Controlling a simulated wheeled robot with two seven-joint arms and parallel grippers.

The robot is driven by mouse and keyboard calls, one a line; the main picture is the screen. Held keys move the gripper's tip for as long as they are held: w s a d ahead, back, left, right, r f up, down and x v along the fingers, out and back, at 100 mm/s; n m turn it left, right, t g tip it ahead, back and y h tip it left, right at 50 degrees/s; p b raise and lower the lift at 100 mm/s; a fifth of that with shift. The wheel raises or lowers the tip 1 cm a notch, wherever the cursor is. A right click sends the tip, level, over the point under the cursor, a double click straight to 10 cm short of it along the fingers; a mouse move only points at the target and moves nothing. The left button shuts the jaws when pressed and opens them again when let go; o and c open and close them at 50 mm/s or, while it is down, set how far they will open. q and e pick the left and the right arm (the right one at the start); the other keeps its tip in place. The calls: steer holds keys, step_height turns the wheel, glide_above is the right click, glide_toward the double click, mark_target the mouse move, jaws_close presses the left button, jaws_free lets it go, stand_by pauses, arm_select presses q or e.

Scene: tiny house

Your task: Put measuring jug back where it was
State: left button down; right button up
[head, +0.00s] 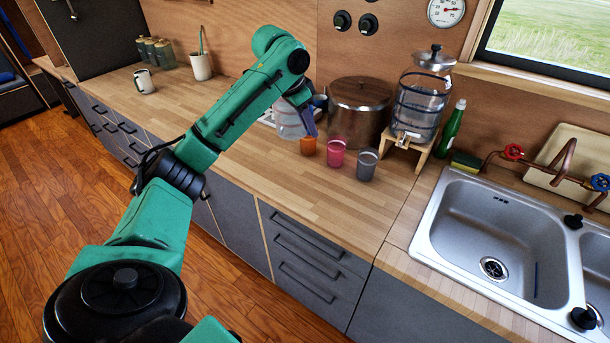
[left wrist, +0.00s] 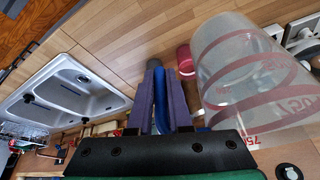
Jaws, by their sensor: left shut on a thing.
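The clear measuring jug (head: 290,125) is at the back of the wooden counter, left of the large pot and partly hidden by my left arm and gripper. In the left wrist view the jug (left wrist: 235,70), with red markings, is large at the right of the fingers. My left gripper (head: 309,118) has purple fingers, which also show in the left wrist view (left wrist: 162,95). They are shut on a blue part beside the jug, which looks like its handle. I cannot tell whether the jug's base touches the counter. My right gripper is not in view.
Orange (head: 307,146), pink (head: 336,155) and grey (head: 367,165) cups stand in front of the lidded pot (head: 356,112). A glass water dispenser (head: 420,105) stands on a wooden stand, near a green bottle (head: 452,127). The sink (head: 490,240) is at right. The counter's front left is clear.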

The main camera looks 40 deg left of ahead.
arm_select(q)
steer(key=f+p, duration=0.1)
steer(key=f, duration=0.5)
steer(key=s+f+p, duration=0.1)
steer(key=f, duration=0.4)
steer(key=f+p, duration=0.1)
steer(key=f, duration=0.5)
steer(key=shift+s+f, duration=0.25)
steer(key=shift+f, duration=0.35)
steer(key=c, duration=0.8)
jaws_free()
steer(key=shift+f, duration=0.15)
steer(key=shift+c, duration=0.2)
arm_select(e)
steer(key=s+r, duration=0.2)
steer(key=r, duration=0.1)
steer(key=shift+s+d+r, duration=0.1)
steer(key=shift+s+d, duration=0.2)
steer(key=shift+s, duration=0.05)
arm_select(q)
steer(key=shift+s, duration=0.1)
steer(key=b+v, duration=0.2)
steer(key=v, duration=1)
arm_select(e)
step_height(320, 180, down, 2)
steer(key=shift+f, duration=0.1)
